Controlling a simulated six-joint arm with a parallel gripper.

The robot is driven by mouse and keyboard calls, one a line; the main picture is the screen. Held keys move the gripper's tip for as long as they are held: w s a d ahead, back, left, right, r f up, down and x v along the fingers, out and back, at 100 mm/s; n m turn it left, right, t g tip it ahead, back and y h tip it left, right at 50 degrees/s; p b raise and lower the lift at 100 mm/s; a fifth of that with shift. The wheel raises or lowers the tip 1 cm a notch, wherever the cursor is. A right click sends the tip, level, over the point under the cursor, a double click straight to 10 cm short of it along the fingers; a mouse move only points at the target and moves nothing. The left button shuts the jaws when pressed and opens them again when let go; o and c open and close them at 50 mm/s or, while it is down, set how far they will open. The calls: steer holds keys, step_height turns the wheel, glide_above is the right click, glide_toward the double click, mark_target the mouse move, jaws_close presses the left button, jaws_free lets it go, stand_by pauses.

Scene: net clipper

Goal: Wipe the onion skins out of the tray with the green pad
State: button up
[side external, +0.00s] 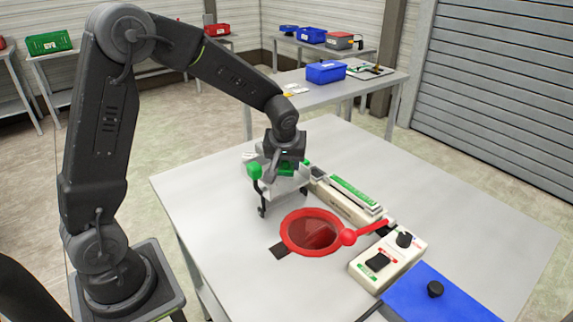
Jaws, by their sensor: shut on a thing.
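My gripper (284,172) is low over the work table, at the left end of the bench equipment. It is shut on the green pad (286,168), which shows only in part below the dark wrist. A pale tray-like surface (287,186) lies right under the pad, carried on a stand with black feet. I cannot tell whether the pad touches this surface. Onion skins cannot be made out; the view is small and my gripper hides part of the tray.
A green knob (254,170) stands just left of my gripper. A red ring (312,232) and a red ball lever (349,237) are in front. A beige unit with a green strip (354,193), a control box (388,262) and a blue cover (425,295) stand to the right. The table's left front is clear.

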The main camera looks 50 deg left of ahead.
steer(key=shift+r, duration=2.3)
steer(key=shift+r, duration=0.1)
steer(key=shift+r, duration=1.35)
steer(key=s+a+f+n+g+y, duration=0.1)
steer(key=s+a+f+n+g, duration=0.3)
steer(key=s+a, duration=0.65)
steer(key=s+a+f+n+t, duration=0.15)
steer(key=s+a+n, duration=0.35)
steer(key=s+a, duration=0.5)
glide_above(227, 179)
steer(key=d, duration=0.1)
steer(key=shift+g, duration=0.35)
steer(key=f, duration=0.7)
steer(key=shift+s+d+f, duration=0.1)
steer(key=shift+d+f, duration=0.1)
steer(key=shift+f, duration=2.1)
